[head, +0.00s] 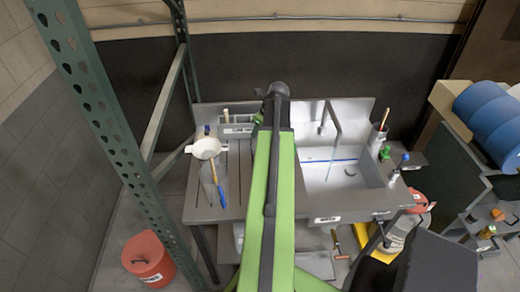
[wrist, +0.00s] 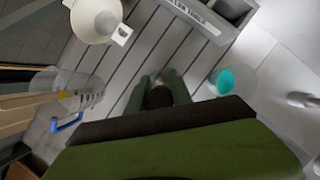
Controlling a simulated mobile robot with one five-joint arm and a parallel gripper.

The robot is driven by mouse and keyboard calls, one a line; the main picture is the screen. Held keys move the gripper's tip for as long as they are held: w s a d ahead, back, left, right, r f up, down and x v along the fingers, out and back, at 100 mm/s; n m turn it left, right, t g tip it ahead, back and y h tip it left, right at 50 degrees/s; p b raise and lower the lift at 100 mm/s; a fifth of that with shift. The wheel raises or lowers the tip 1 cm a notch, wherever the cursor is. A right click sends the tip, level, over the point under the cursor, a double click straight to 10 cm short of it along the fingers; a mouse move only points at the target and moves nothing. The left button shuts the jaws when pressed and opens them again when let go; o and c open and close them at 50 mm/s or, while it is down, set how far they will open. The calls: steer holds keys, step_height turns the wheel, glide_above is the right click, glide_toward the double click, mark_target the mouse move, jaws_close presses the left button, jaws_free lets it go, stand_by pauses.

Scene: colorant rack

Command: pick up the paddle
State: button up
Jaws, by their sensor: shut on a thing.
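My gripper (wrist: 163,84) shows in the wrist view as two green fingers closed on a dark round-ended thing (wrist: 159,97). It is seen end-on, and I cannot tell whether it is the paddle. A wooden, paddle-like stick (wrist: 28,99) lies at the left of the wrist view, across a clear jug (wrist: 84,90), apart from the fingers. In the head view the stick (head: 213,171) leans in the clear jug (head: 207,187), with a blue part (head: 223,198) by its lower end. My green arm hides the gripper in the head view.
A white pot (wrist: 95,17) stands beyond the jug on the grooved drainboard (wrist: 120,75). A cup with teal contents (wrist: 224,80) is right of my fingers. A labelled rack (wrist: 192,15) is at the back. The sink (head: 340,178) is at right; a green metal post (head: 110,125) stands at left.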

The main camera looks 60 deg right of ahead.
jaws_close()
